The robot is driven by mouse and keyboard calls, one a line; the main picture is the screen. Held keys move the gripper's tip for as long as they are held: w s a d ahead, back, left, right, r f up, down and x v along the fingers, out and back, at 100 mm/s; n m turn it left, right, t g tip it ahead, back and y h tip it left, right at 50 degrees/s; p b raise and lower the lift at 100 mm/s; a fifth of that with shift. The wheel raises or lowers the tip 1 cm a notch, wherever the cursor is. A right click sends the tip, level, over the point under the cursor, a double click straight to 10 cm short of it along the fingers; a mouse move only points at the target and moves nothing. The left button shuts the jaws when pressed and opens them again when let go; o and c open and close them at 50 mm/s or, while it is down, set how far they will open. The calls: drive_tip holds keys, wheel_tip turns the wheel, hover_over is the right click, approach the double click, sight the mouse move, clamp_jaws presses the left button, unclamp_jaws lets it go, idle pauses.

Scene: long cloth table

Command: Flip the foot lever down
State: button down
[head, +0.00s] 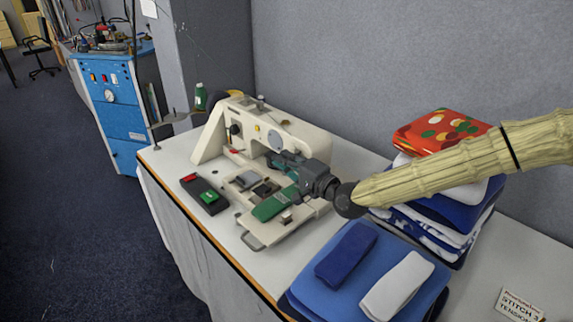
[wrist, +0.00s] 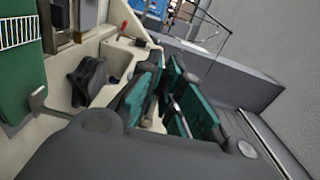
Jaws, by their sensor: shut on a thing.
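The cream sewing machine (head: 215,134) stands on the white table, with its arm and head facing the front. My gripper (head: 276,160) reaches in from the right at the machine's head. Its dark fingers with green pads are close together there. The wrist view shows the fingers (wrist: 165,82) beside the cream machine body (wrist: 121,55). My gripper is shut on a small part at the head, taken to be the foot lever. The lever is hidden by the fingers, so whether it is up or down cannot be told.
A dark control box (head: 204,196) with red and green buttons lies left of the machine. Green cloth (head: 274,204) lies at the machine's front. Folded blue cloths (head: 400,255) and a cloth stack (head: 441,132) stand to the right. A grey wall is behind.

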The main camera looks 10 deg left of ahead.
drive_tip(key=shift+w+d+f+n+b, duration=0.15)
drive_tip(key=shift+f+n+b, duration=0.55)
drive_tip(key=shift+n+b, duration=0.55)
drive_tip(key=shift+w+d+f+n+b, duration=0.15)
drive_tip(key=shift+f+n+b, duration=0.6)
drive_tip(key=shift+n, duration=0.95)
drive_tip(key=shift+w+d+f+n+b, duration=0.15)
drive_tip(key=shift+f+n+b, duration=0.45)
drive_tip(key=shift+n+b, duration=0.7)
drive_tip(key=shift+a+n, duration=0.1)
drive_tip(key=shift+n, duration=0.15)
drive_tip(key=c, duration=1.6)
unclamp_jaws()
drive_tip(key=shift+w, duration=0.1)
drive_tip(key=shift+r, duration=0.1)
drive_tip(key=v, duration=0.7)
drive_tip(key=shift+d, duration=0.3)
